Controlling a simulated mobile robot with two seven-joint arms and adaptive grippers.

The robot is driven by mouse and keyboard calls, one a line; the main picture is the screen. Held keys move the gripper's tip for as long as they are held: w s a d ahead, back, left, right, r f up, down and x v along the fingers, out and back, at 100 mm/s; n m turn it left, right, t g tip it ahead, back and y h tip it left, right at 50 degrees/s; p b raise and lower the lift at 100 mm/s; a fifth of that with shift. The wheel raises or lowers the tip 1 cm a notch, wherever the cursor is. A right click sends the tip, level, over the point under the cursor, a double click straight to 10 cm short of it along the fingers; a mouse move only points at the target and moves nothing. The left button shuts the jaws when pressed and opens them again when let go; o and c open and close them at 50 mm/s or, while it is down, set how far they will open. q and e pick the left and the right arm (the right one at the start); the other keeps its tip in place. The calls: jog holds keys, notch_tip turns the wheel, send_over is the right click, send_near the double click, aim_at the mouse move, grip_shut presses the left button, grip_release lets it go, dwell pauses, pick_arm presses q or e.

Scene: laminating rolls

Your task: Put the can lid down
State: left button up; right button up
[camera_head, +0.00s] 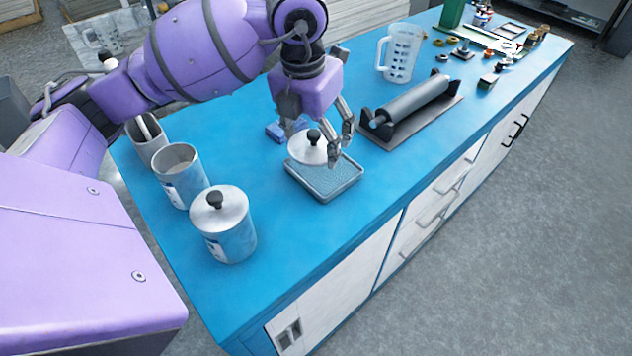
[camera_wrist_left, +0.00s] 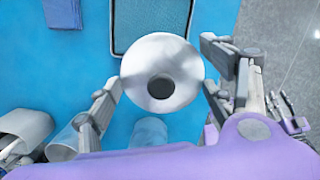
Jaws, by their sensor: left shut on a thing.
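The can lid (camera_head: 304,151) is a pale metal disc with a black knob. The left wrist view shows the lid (camera_wrist_left: 140,62) from above, between the fingers (camera_wrist_left: 162,92), overlapping the tray's edge. The gap beneath the lid is hard to judge. Grey parts at the right of the left wrist view may be my right gripper (camera_wrist_left: 287,108); its jaws are unclear.
A shallow grey tray (camera_head: 327,195) lies on the blue worktop. An open can (camera_head: 183,187), a lidded can (camera_head: 231,243) and another open container (camera_head: 148,146) stand left. A blue cloth (camera_head: 274,132) lies behind. A roller (camera_head: 412,100) and measuring jug (camera_head: 401,55) stand right. The front worktop is clear.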

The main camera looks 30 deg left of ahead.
pick_arm(q)
jog(key=shift+a+n, duration=0.1)
jog(key=shift+n, duration=0.2)
notch_tip(320, 180, down, 10)
jog(key=shift+r, duration=0.25)
jog(key=shift+f, duration=0.35)
jog(key=o, duration=0.9)
jog(key=shift+o, duration=0.2)
jog(key=shift+r, duration=0.1)
